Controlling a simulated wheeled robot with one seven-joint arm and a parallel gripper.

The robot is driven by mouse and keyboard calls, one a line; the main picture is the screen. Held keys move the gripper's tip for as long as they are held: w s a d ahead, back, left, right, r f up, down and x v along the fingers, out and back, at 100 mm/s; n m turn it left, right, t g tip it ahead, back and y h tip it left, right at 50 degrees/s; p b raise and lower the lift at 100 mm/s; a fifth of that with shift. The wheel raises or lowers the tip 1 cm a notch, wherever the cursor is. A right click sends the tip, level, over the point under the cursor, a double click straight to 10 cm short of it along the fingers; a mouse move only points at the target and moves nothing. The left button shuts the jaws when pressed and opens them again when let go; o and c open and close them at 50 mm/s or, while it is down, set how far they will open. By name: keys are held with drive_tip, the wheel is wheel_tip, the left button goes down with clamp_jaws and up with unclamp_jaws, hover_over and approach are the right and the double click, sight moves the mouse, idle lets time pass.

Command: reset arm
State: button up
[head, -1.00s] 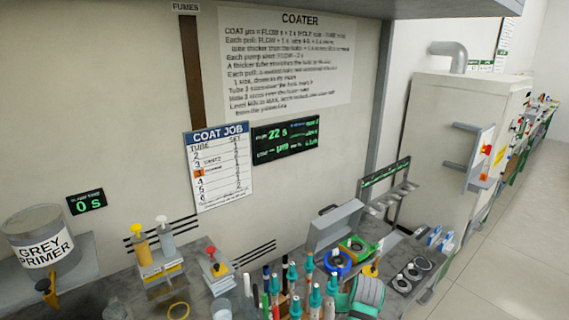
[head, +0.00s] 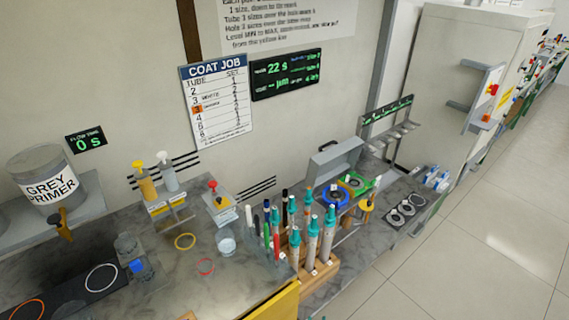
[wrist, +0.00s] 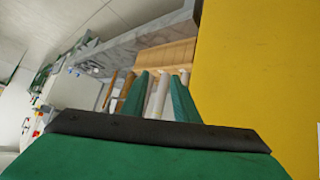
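My gripper (wrist: 160,100) shows in the wrist view as two green fingers standing apart above a dark bar and a green body. It looks open, with no thing clearly held. Pale and brown rods (wrist: 120,90) show beyond and between the fingers, by a wooden block (wrist: 167,53). My gripper cannot be made out in the head view.
A yellow panel (wrist: 262,75) fills the right of the wrist view, close by. Clear floor (head: 470,250) lies at right.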

drive_tip(key=s+a+r+t, duration=0.2)
drive_tip(key=s+a+r, duration=0.1)
drive_tip(key=s, duration=0.6)
drive_tip(key=s+a+r+t, duration=0.1)
drive_tip(key=s+a+r, duration=0.25)
drive_tip(key=s, duration=0.55)
drive_tip(key=s+a+r+t+y, duration=0.2)
drive_tip(key=s+a+r, duration=0.2)
drive_tip(key=s+r, duration=0.7)
wheel_tip(320, 180, up, 4)
drive_tip(key=shift+s+f+t, duration=0.2)
drive_tip(key=shift+s+t, duration=0.15)
drive_tip(key=shift+t, duration=0.05)
